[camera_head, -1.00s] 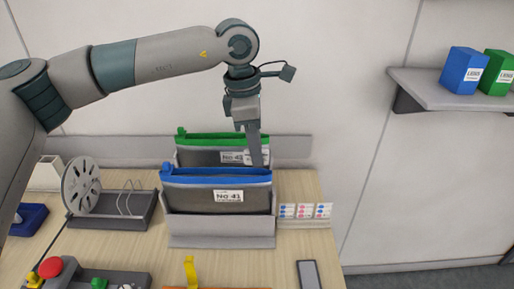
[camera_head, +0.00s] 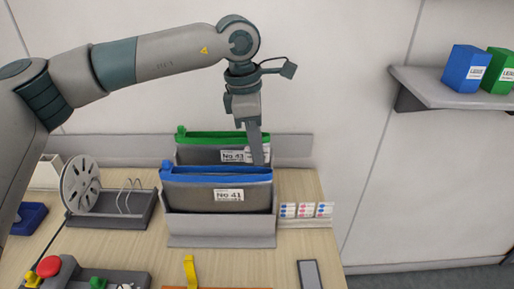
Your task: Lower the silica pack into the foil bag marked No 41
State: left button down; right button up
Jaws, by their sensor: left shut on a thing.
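The foil bag marked No 41 (camera_head: 200,193) is dark grey with a blue top edge (camera_head: 215,175) and a white label, and it stands upright in the front of a grey holder (camera_head: 221,230). A second bag with a green top edge (camera_head: 225,137) stands behind it; its label seems to read No 43. My left gripper (camera_head: 257,156) points down at the right end of the bags, its fingers in front of the green-topped bag and just above the blue edge. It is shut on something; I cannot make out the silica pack. My right gripper is out of view.
A grey rack with a pale reel (camera_head: 80,186) stands left of the holder. Small colour-dotted cards (camera_head: 306,210) lie to its right. A control box with a red button (camera_head: 49,266) and a yellow upright piece (camera_head: 190,270) are in front. A wall shelf (camera_head: 450,97) holds blue and green boxes.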

pick_arm(q)
jog(key=shift+s+a+f+b, duration=0.1)
jog(key=shift+s+a+b, duration=0.1)
jog(key=shift+a+b, duration=0.3)
